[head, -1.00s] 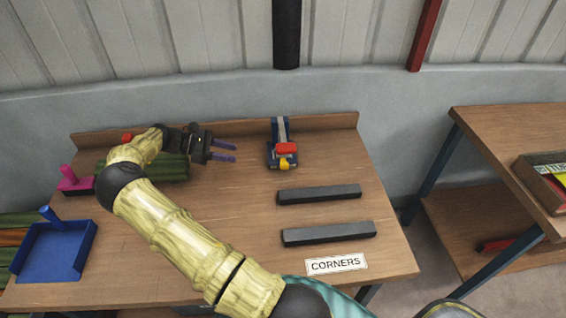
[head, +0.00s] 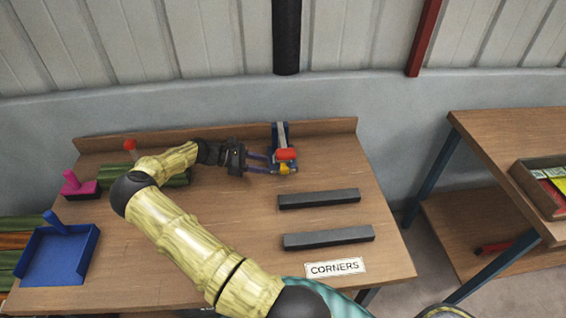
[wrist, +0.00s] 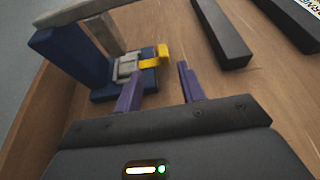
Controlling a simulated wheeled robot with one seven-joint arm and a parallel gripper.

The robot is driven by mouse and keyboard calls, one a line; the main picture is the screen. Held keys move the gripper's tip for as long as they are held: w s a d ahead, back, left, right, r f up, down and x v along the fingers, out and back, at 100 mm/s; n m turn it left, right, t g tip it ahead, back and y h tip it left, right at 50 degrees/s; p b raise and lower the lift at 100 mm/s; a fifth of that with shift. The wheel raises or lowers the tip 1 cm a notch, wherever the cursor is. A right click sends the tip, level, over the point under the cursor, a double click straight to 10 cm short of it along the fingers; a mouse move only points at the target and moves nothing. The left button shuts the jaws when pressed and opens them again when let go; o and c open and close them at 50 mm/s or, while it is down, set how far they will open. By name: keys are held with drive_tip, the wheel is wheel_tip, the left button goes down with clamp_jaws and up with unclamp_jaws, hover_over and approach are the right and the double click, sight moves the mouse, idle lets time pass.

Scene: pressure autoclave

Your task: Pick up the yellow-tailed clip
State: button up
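The yellow-tailed clip (head: 284,169) sits low at the front of a blue device with a grey lever and red knob (head: 286,154). In the wrist view its yellow tail (wrist: 161,56) points right from a grey metal part on the device's blue base (wrist: 103,96). My gripper (head: 270,164) reaches in from the left, low by the device. In the wrist view my gripper (wrist: 160,76) has its two purple fingers apart with nothing between them. The tail shows just beyond the gap between the tips; contact cannot be told.
Two dark bars (head: 319,199) (head: 329,238) lie right of and in front of the device. A "CORNERS" label (head: 335,268) is at the front edge. A blue tray (head: 60,262), a pink-handled block (head: 80,187) and green rods (head: 118,176) stand left. Mid-table is clear under my arm.

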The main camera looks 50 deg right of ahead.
drive_tip(key=shift+x, duration=0.75)
drive_tip(key=shift+s+d+f, duration=0.1)
drive_tip(key=shift+s+d, duration=0.15)
drive_tip(key=shift+s, duration=0.15)
drive_tip(key=p+x, duration=0.1)
drive_tip(key=x, duration=0.2)
drive_tip(key=shift+s+d, duration=0.1)
drive_tip(key=shift+s, duration=0.2)
drive_tip(key=shift+s+d+f, duration=0.1)
drive_tip(key=shift+d+f, duration=0.15)
clamp_jaws()
